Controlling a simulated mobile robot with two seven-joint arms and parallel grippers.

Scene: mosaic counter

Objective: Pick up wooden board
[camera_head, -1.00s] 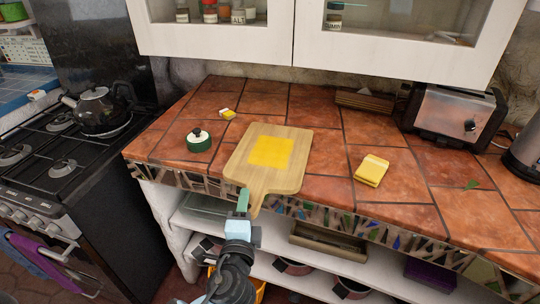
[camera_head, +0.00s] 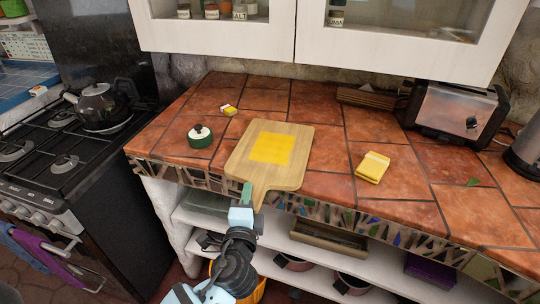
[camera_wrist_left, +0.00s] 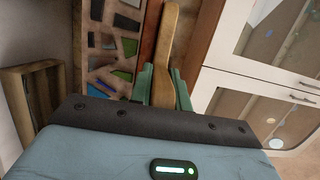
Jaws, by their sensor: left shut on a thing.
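The wooden board (camera_head: 237,163) lies on the tiled counter, with its handle pointing to the front edge. A flat yellow square (camera_head: 271,148) lies on the board. My left gripper (camera_head: 247,194) is at the handle, at the counter's front edge. In the left wrist view the board's handle (camera_wrist_left: 168,45) runs down between the two green fingers of my left gripper (camera_wrist_left: 163,85), which are shut on it. Most of the board is out of the wrist view. My right gripper is not in view.
A green pot with a white lid (camera_head: 200,137) stands left of the board. A small yellow block (camera_head: 229,109) lies behind it. A folded yellow cloth (camera_head: 373,167) lies to the right. A toaster (camera_head: 454,115) stands at the back right. The stove (camera_head: 62,140) is at the left.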

